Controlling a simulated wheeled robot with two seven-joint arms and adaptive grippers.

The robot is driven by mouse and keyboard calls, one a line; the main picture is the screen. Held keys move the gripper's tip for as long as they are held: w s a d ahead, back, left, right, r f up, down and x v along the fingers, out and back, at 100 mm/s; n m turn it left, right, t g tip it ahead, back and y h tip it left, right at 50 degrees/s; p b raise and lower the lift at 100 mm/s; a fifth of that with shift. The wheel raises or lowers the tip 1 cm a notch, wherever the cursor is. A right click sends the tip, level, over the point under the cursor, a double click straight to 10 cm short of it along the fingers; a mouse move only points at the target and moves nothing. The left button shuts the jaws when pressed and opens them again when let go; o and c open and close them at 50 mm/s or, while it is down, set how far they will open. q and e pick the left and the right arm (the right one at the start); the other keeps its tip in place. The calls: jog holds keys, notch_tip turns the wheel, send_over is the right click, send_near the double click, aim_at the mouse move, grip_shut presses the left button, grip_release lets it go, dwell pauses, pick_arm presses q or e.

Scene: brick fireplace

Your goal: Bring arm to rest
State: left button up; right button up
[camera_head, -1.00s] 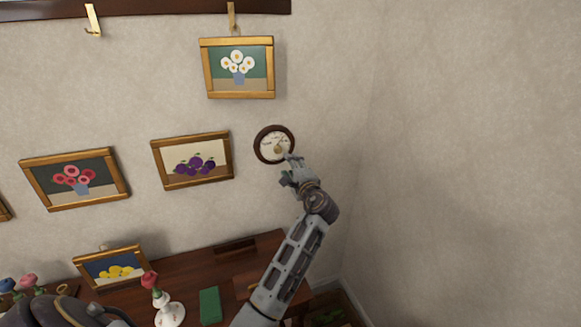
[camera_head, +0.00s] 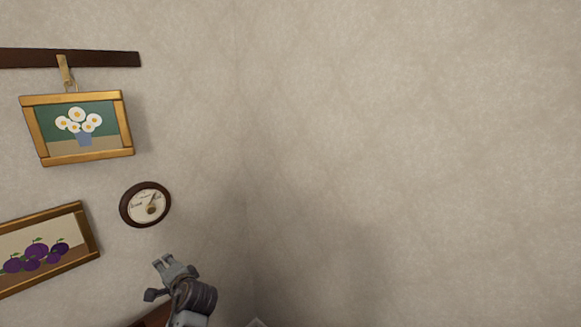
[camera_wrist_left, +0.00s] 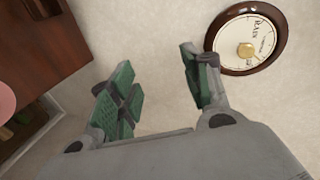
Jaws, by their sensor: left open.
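My left gripper (camera_head: 172,275) is at the bottom of the head view, below the round barometer on the wall. In the left wrist view my left gripper (camera_wrist_left: 160,90) has its two green-padded fingers apart with nothing between them. The barometer (camera_head: 146,204) has a dark wooden rim and a pale dial; it also shows at the upper right of the left wrist view (camera_wrist_left: 240,35), apart from the fingers. My right gripper is not in view.
A daisy picture (camera_head: 82,128) hangs from a hook on a dark rail (camera_head: 100,58). A plum picture (camera_head: 40,250) is at the lower left. Dark wooden furniture (camera_wrist_left: 40,50) stands at the left of the wrist view. The wall at the right is bare.

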pick_arm(q)
jog(key=s+d+f+n+g+h, duration=0.25)
jog(key=s+d+f, duration=0.25)
jog(key=s, duration=0.5)
jog(key=s+d+f+n+g+h, duration=0.1)
jog(key=s+d+f+g+h, duration=0.1)
jog(key=s+d+f+h, duration=0.5)
jog(key=s+d+f+n+g+h, duration=0.15)
jog(key=s+f, duration=0.25)
jog(key=s, duration=0.8)
notch_tip(320, 180, down, 35)
jog(key=s+g+b, duration=0.2)
jog(key=s+a+f+b, duration=0.1)
jog(key=s+a+f, duration=0.1)
jog(key=s+f, duration=0.9)
jog(key=s+a+f+b, duration=0.1)
jog(key=s+f, duration=0.9)
jog(key=s, duration=0.1)
jog(key=shift+s+a+f+g+y, duration=0.35)
jog(key=shift+f+g+y, duration=0.05)
